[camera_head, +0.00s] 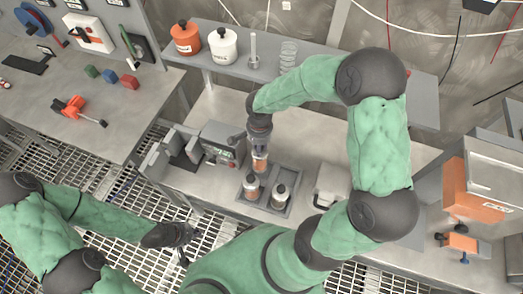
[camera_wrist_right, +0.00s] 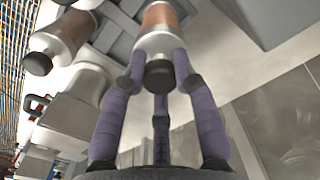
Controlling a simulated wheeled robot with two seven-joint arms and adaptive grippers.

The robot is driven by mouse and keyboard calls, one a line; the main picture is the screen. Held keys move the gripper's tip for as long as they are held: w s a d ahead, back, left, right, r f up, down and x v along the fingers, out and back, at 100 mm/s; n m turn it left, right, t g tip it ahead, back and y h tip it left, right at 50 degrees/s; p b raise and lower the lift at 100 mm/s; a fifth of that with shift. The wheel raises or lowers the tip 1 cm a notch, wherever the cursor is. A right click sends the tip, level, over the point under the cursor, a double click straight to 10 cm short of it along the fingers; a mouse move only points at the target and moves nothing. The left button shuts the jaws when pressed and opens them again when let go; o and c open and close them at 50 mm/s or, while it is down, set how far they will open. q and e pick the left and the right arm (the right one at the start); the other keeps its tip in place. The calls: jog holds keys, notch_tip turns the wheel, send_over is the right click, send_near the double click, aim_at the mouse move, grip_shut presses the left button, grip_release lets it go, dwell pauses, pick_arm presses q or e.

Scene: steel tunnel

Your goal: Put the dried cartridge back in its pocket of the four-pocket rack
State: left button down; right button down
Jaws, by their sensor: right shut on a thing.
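The four-pocket rack (camera_head: 267,205) is a grey tray on the bench in the head view, partly seen in the wrist view (camera_wrist_right: 118,32). My right gripper (camera_head: 260,139) points down at the rack's back side. Its purple fingers (camera_wrist_right: 158,85) are shut around the black-knobbed end of a similar cartridge (camera_head: 260,160). Whether its lower end is inside a pocket cannot be told. My left gripper (camera_head: 184,240) is empty, fingers apart, over the floor grating.
A grey device with a display (camera_head: 222,146) stands left of the rack, a pale box (camera_head: 331,184) right of it. A shelf behind holds an orange jar (camera_head: 186,38), a white jar (camera_head: 223,45) and glassware (camera_head: 289,54). An orange-fronted cabinet (camera_head: 470,190) stands at the right.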

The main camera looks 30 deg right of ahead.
aim_at(259, 165)
jog(key=shift+d+f, duration=0.2)
jog(key=shift+f, duration=0.05)
jog(key=shift+d+f, duration=0.2)
jog(key=shift+f, duration=1.5)
jog(key=shift+f, duration=0.15)
jog(key=c, duration=1)
grip_release()
jog(key=shift+o, duration=0.2)
